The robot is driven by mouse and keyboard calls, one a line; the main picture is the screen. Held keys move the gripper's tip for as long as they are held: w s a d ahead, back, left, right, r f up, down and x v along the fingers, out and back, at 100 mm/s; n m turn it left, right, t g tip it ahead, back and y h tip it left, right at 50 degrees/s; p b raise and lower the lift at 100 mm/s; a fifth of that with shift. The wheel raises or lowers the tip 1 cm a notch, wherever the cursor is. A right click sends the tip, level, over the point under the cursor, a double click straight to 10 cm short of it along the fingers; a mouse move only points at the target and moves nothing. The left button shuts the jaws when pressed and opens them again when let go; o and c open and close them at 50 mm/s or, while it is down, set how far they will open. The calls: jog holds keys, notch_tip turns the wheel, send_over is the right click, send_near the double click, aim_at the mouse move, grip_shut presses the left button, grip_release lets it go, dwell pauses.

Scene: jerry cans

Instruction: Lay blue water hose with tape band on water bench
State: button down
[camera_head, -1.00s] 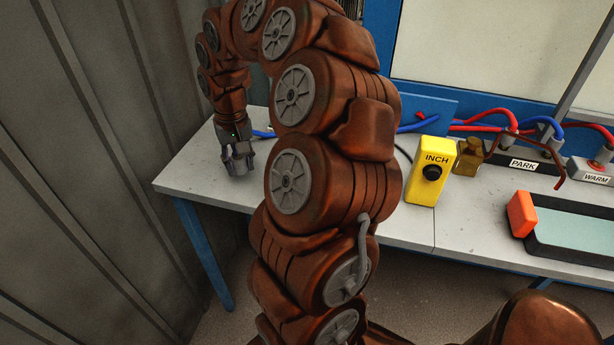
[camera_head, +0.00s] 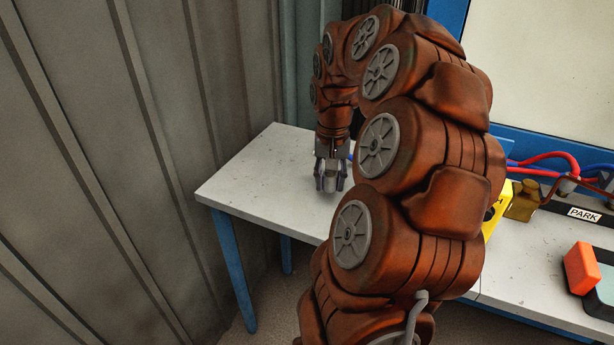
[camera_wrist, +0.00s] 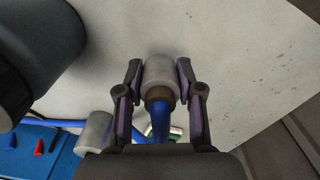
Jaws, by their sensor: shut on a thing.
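My gripper (camera_head: 331,183) points down over the left end of the grey-white bench (camera_head: 265,165). In the wrist view my gripper (camera_wrist: 160,78) is shut on the grey end fitting of a blue hose (camera_wrist: 161,122). A brownish band rings the hose just below the fitting. The hose runs back under the gripper's body, where it is hidden. A small piece of blue hose shows beside the gripper in the head view (camera_head: 350,157). I cannot tell whether the fitting touches the bench top.
Another grey fitting (camera_wrist: 95,134) on a blue hose lies near a blue board (camera_wrist: 30,150). A yellow box (camera_head: 494,212), a brass-coloured part (camera_head: 524,201) and an orange block (camera_head: 582,268) stand to the right. A corrugated wall (camera_head: 120,170) closes the left side.

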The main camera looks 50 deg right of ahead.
jog(key=p, duration=0.1)
send_over(299, 183)
jog(key=shift+s+f, duration=0.2)
jog(key=shift+f, duration=0.3)
jog(key=shift+w+f, duration=0.1)
jog(key=shift+w, duration=0.05)
jog(key=shift+f+p, duration=0.5)
jog(key=shift+f, duration=1.15)
